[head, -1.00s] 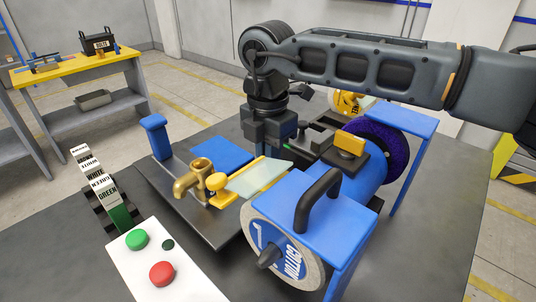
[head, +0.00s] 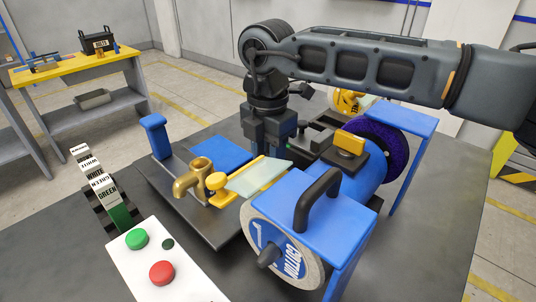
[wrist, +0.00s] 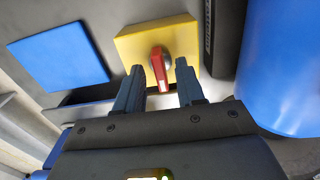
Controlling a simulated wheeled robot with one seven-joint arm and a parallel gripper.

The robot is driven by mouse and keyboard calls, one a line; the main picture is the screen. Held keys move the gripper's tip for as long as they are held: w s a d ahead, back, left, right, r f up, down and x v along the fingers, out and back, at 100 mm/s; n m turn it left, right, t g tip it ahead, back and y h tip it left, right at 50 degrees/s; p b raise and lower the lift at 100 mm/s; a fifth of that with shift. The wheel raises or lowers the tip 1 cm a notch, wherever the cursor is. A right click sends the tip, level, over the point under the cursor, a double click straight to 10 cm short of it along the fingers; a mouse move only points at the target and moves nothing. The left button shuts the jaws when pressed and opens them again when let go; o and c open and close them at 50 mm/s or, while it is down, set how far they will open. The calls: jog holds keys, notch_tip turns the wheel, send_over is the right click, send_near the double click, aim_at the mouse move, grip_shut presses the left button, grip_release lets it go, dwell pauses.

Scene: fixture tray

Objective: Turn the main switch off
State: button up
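The main switch shows in the wrist view as a red rotary handle (wrist: 158,68) with a dark side, on a yellow box (wrist: 183,36). The handle points roughly up and down in that picture. My gripper (wrist: 160,67) is open, with one finger on each side of the handle in the picture. I cannot tell whether the fingers are level with the handle or still above it, and no contact shows. In the head view my gripper (head: 270,150) points down over the machine, and the switch handle is hidden behind it and the clear shield.
A tilted clear shield (head: 259,179) and a brass spout (head: 194,177) stand in front of my gripper. A blue grinder body (head: 365,175) with a purple wheel (head: 400,145) is close on the right. A blue plate (head: 220,157) lies left. Green (head: 137,239) and red (head: 162,273) buttons sit in front.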

jog(key=shift+r+b, duration=0.4)
jog(key=shift+r, duration=3.5)
